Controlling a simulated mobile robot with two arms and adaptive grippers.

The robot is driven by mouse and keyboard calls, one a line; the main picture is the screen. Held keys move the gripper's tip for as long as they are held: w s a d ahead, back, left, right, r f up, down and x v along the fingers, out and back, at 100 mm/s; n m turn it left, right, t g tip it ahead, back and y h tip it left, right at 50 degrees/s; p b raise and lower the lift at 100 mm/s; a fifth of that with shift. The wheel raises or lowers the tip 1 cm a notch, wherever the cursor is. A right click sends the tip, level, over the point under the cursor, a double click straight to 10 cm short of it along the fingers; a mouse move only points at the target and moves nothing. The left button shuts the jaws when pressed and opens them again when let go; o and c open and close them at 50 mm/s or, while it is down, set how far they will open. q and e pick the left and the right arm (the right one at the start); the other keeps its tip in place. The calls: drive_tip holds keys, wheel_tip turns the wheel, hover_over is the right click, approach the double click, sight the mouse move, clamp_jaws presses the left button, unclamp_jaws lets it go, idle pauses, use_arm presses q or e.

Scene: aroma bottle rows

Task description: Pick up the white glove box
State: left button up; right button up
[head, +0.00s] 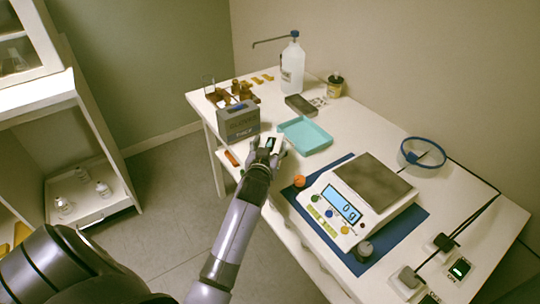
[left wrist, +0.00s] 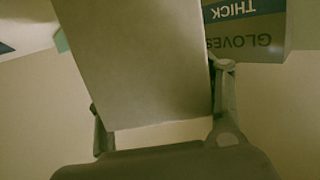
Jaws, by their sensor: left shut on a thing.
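My left gripper (head: 268,145) is over the left part of the table, just right of and in front of a grey box. In the left wrist view its fingers (left wrist: 160,98) are on either side of a plain pale box (left wrist: 140,62), the white glove box, and are shut on it. I see only one blank face of this box there. In the head view I cannot clearly tell it from the pale table. The grey box (head: 238,121) stands close by; in the left wrist view its label (left wrist: 243,40) reads "GLOVES" and "THICK". My right gripper is not in view.
A teal tray (head: 305,136) lies right of the gripper. A scale (head: 363,194) stands on a blue mat (head: 415,218). Brown bottles (head: 236,88) and a white pump bottle (head: 292,68) stand at the back. An open shelf (head: 103,203) is at the left.

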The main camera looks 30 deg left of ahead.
use_arm(q)
drive_tip(key=shift+r, duration=0.1)
drive_tip(key=c, duration=0.4)
drive_tip(key=shift+r, duration=0.1)
